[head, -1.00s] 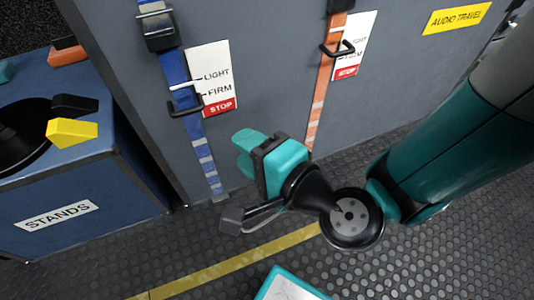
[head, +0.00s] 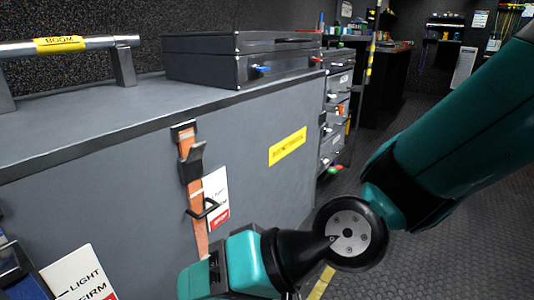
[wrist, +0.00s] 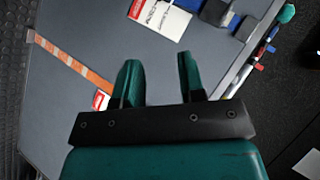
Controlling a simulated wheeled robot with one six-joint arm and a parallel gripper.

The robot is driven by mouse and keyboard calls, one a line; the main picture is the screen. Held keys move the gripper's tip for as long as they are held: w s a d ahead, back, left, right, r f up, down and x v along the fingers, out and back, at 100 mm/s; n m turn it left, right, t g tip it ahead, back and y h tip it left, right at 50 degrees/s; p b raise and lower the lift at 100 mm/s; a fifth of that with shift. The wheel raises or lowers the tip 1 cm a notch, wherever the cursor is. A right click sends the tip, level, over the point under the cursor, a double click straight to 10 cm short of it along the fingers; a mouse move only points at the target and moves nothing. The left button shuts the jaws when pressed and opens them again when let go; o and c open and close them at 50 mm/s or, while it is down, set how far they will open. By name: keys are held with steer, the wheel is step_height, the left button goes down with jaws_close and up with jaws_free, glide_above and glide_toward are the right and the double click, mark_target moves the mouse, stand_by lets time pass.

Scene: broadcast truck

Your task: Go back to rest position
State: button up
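My gripper (wrist: 157,85) shows in the wrist view with its two teal fingers spread apart and nothing between them. In the head view its teal body (head: 240,268) is at the bottom centre, in front of the grey case; its fingertips are hard to make out there. An orange strap (head: 194,210) with a dark buckle hangs down the case front, just behind and above the gripper. The orange strap also crosses the wrist view at the left (wrist: 72,62).
The grey case (head: 120,175) fills the left, with a BOOM bar (head: 60,44) and a flat black case (head: 235,58) on top. A blue strap (head: 28,280) is at lower left. Drawers (head: 338,100) stand beyond. Dark studded floor (head: 405,265) is clear at the right.

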steer(key=s+d+r+n+h+p, duration=0.15)
steer(key=d+r+h, duration=0.25)
steer(key=d, duration=0.7)
steer(key=s+d+r+n+h+p, duration=0.1)
steer(key=d+r+h+p, duration=0.3)
steer(key=d, duration=0.8)
step_height(320, 180, up, 38)
steer(key=p, duration=3.6)
steer(key=shift+w+a, duration=0.15)
steer(key=shift+a, duration=0.25)
steer(key=shift+a, duration=0.1)
